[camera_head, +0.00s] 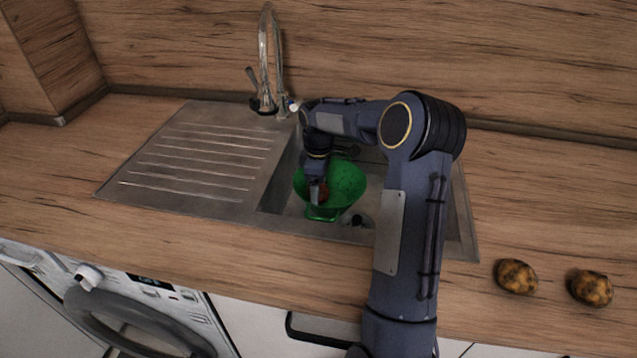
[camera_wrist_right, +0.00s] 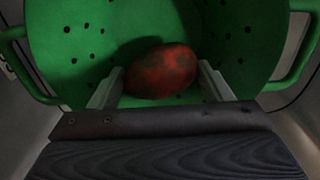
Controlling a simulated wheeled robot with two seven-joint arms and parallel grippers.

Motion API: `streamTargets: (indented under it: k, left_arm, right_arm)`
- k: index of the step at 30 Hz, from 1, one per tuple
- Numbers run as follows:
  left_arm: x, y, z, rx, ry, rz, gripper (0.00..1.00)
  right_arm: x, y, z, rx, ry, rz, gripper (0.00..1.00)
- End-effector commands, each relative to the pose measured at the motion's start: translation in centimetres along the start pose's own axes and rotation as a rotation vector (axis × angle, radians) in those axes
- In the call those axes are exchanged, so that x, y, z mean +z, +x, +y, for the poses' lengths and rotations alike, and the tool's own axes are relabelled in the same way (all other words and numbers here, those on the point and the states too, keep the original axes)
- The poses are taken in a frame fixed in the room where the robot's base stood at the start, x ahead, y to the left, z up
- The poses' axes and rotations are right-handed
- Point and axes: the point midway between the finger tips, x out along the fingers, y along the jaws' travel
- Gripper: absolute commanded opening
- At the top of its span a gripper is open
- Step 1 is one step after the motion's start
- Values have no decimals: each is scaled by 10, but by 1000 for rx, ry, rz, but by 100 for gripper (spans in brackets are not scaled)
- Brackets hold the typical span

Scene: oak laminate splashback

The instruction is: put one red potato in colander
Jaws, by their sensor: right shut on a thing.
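The green colander (camera_head: 347,183) sits in the sink basin, and its holed inner wall fills much of the right wrist view (camera_wrist_right: 70,40). My right gripper (camera_head: 317,190) points down into the colander. It is shut on a red potato (camera_wrist_right: 162,71), which lies between its two fingers in the right wrist view. In the head view a small part of the red potato (camera_head: 323,192) shows beside the fingers. Whether the potato touches the colander's bottom I cannot tell. My left gripper is not in view.
The steel sink (camera_head: 270,197) has a ribbed drainboard (camera_head: 195,160) on its left and a tall tap (camera_head: 265,60) behind. Two brownish-yellow potatoes (camera_head: 516,277) (camera_head: 591,288) lie on the wooden counter (camera_head: 540,210) at the right. A washing machine (camera_head: 125,300) stands below at the left.

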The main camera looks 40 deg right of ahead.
Motion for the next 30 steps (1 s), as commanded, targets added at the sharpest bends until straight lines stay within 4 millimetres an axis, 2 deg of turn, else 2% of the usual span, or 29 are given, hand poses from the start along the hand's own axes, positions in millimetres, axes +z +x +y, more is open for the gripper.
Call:
streamTargets:
  k: [3,9,13,17,24,30]
  left_arm:
    - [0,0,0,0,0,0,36]
    - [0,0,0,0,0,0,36]
    - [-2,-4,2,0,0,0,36]
    - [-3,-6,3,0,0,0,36]
    - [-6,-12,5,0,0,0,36]
    - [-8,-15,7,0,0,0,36]
  right_arm:
    - [0,0,0,0,0,0,81]
    - [0,-1,0,0,0,0,81]
    - [0,-11,0,0,1,1,81]
    - [0,-33,1,5,1,2,81]
    - [-1,-87,1,3,1,2,81]
    - [0,-119,0,1,0,1,81]
